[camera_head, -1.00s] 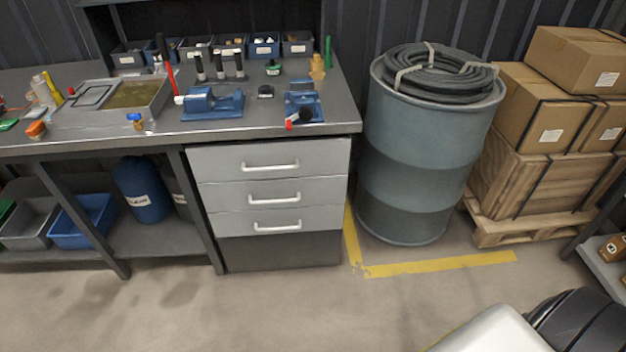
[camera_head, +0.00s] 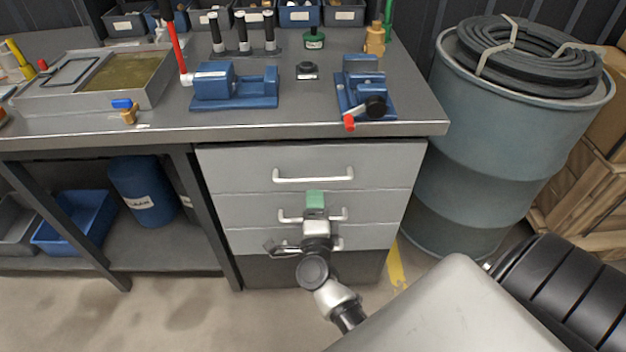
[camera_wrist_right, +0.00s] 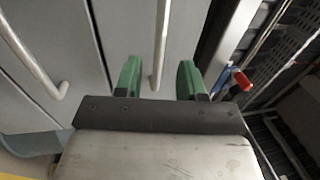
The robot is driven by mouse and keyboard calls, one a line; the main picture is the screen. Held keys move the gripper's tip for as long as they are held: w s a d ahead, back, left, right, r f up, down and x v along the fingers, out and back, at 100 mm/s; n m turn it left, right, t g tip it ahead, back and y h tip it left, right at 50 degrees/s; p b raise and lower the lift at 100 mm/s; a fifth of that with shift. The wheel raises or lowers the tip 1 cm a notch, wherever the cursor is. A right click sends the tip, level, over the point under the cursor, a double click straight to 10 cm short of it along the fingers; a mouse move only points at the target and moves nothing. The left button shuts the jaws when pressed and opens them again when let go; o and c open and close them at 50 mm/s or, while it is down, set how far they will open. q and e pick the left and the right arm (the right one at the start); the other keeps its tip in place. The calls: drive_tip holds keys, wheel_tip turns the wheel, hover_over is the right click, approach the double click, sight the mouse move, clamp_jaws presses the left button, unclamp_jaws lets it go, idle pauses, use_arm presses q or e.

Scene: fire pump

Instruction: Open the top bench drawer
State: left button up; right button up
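The bench drawer unit has a light grey top drawer (camera_head: 230,165) with a pale bar handle (camera_head: 313,176). The top drawer is shut, flush with the drawers below. My right gripper (camera_head: 315,196) shows just below that handle in the head view, in front of the second drawer. In the right wrist view its green fingers (camera_wrist_right: 157,78) are spread apart and empty. The top handle (camera_wrist_right: 161,40) lies between their lines, ahead of the tips; contact does not show. The second drawer's handle (camera_wrist_right: 35,58) is to the left. My left gripper is out of view.
The bench top (camera_head: 300,122) overhangs the drawers and carries a blue vise (camera_head: 364,92) with a red-tipped handle. A large drum (camera_head: 470,150) with coiled hose stands close on the right. Floor on the left front is free.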

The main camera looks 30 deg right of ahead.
sight(313, 178)
drive_tip(key=x, duration=0.6)
drive_tip(key=shift+w+d, duration=0.15)
drive_tip(key=shift+w, duration=0.15)
clamp_jaws()
